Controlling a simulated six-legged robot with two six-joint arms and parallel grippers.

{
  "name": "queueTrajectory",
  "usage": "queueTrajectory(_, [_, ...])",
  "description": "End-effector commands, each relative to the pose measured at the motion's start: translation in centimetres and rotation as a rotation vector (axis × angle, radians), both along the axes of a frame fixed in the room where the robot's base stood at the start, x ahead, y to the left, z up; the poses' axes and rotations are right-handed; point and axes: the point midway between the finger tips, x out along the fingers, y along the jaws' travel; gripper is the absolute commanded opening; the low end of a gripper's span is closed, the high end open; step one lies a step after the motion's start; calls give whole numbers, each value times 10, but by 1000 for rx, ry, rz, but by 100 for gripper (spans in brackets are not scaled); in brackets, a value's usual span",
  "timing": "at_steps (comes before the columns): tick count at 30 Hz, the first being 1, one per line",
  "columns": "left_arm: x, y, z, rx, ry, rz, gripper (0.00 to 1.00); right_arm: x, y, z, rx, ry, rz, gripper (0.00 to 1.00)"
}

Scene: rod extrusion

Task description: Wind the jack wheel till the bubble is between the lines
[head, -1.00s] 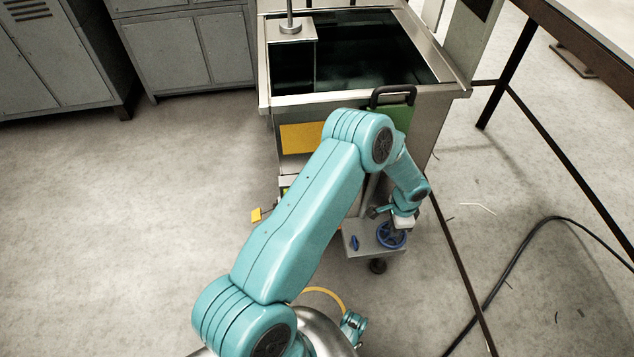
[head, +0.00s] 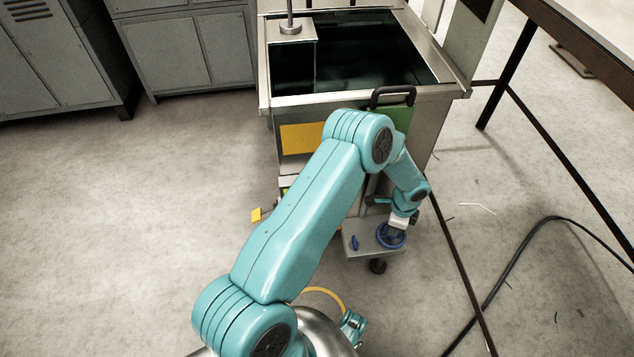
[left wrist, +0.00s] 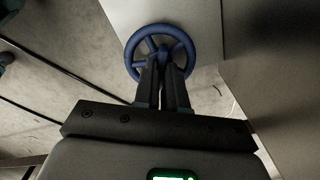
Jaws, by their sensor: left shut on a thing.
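The blue jack wheel (head: 390,247) lies flat above a small grey shelf low on the front of the steel tank (head: 350,97). In the left wrist view the spoked wheel (left wrist: 188,42) is ahead of the fingers. My left gripper (head: 396,226) reaches down to the wheel from above. In the left wrist view the gripper's fingers (left wrist: 165,72) are close together over the near part of the wheel, shut on it. Which part they grip is hard to make out. I cannot make out a bubble or its lines in either view.
A small blue handle (head: 355,243) stands on the shelf left of the wheel. A black caster (head: 377,266) is below. A black cable (head: 510,262) and a dark table frame (head: 508,72) are at the right. The floor at left is clear.

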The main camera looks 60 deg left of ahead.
Motion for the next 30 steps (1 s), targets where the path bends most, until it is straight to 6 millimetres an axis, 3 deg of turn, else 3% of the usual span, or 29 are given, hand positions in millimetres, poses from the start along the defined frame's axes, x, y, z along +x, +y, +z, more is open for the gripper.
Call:
queueTrajectory(8, [-1, 0, -1, 0, 2, -28, 0, 0, 0, 0, 0, 0, 0, 36])
queueTrajectory(14, [-1, 0, 0, 0, 2, -188, 0, 0, 0, 2, 0, 0, 0, 36])
queueTrajectory(23, [-1, 0, 0, 0, 2, -232, 0, 0, 0, 2, 0, 0, 0, 36])
queueTrajectory(24, [-1, 0, 0, 0, 2, -260, 14, 0, 0, 2, 0, 0, 0, 36])
queueTrajectory(27, [-1, 0, 0, -1, 2, -255, 40, 0, 0, 2, 0, 0, 0, 36])
queueTrajectory(30, [0, 0, 0, -1, 1, -254, 40, 0, 0, 2, 0, 0, 0, 36])
